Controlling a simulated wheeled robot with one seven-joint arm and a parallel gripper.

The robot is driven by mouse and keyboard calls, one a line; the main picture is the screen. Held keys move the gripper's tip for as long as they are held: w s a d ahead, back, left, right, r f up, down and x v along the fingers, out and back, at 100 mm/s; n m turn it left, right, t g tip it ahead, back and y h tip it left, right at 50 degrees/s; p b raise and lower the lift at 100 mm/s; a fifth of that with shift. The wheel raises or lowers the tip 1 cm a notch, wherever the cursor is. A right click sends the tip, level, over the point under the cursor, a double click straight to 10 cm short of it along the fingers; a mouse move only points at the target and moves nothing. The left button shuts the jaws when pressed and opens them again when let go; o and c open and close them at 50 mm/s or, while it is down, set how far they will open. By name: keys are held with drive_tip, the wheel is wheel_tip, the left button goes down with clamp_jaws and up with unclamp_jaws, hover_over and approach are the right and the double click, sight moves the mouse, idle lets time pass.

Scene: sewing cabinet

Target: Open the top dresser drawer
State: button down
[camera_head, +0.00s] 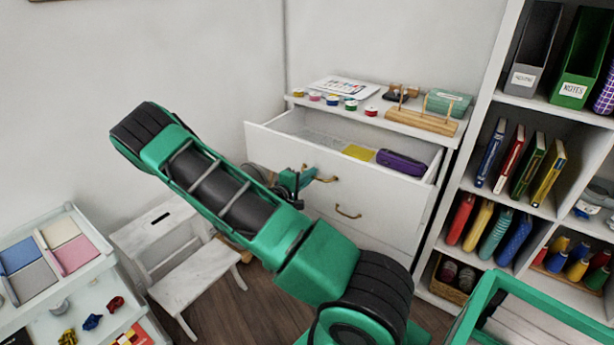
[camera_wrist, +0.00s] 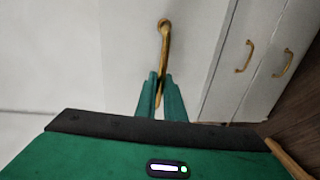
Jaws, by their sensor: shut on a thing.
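The top drawer (camera_head: 270,143) of the white dresser (camera_head: 442,146) is pulled out, with its inside showing in the head view. Its gold handle (camera_head: 326,180) is on the front panel, partly hidden by my gripper (camera_head: 298,182). In the wrist view, the handle (camera_wrist: 164,45) runs down between the two green fingers of my gripper (camera_wrist: 161,80). The fingers are shut on the handle. Inside the drawer lie a purple case (camera_head: 402,162), a yellow pad (camera_head: 358,152) and pale sheets.
Lower drawers with gold handles (camera_head: 348,212) are closed below. Several spools, a sheet and a wooden rack (camera_head: 424,120) stand on the dresser top. A white step stool (camera_head: 196,272) stands left, a bookshelf (camera_head: 484,90) right. Wooden floor (camera_head: 232,312) shows between the stool and my arm.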

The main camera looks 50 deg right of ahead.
drive_tip(key=shift+s+f, duration=0.2)
drive_tip(key=c, duration=1.9)
unclamp_jaws()
drive_tip(key=shift+d, duration=0.1)
drive_tip(key=shift+o, duration=0.2)
drive_tip(key=shift+r, duration=0.1)
drive_tip(key=s+a+r, duration=0.1)
drive_tip(key=a, duration=0.9)
drive_tip(key=shift+s+a, duration=0.15)
drive_tip(key=shift+a, duration=0.2)
drive_tip(key=shift+r, duration=0.1)
